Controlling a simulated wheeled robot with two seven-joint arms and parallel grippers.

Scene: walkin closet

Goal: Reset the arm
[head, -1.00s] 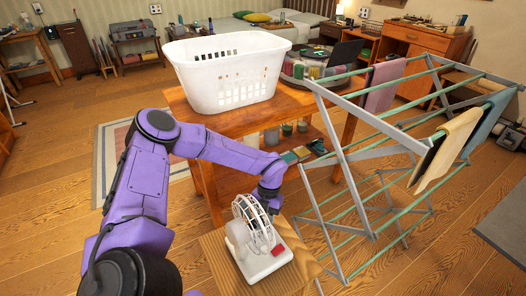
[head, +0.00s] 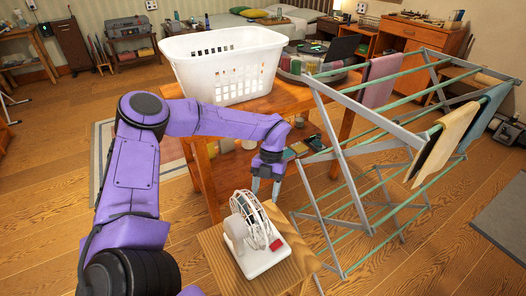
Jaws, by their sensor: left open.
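My left arm (head: 130,165) is purple and comes in from the lower left, bent at the elbow, with its forearm reaching right. My left gripper (head: 265,188) points down with its fingers apart, empty, just behind and above a small white fan (head: 245,225). The fan has a round cage and a white base with a red patch, and stands upright on a small wooden stool (head: 298,262). The gripper looks apart from the fan. My right gripper is not in view.
A white laundry basket (head: 224,75) stands on a wooden table (head: 290,103) behind the arm. A metal drying rack (head: 345,165) with hanging cloths stands close on the right. A bed (head: 240,22) and desk (head: 415,38) are at the back. Open floor lies left.

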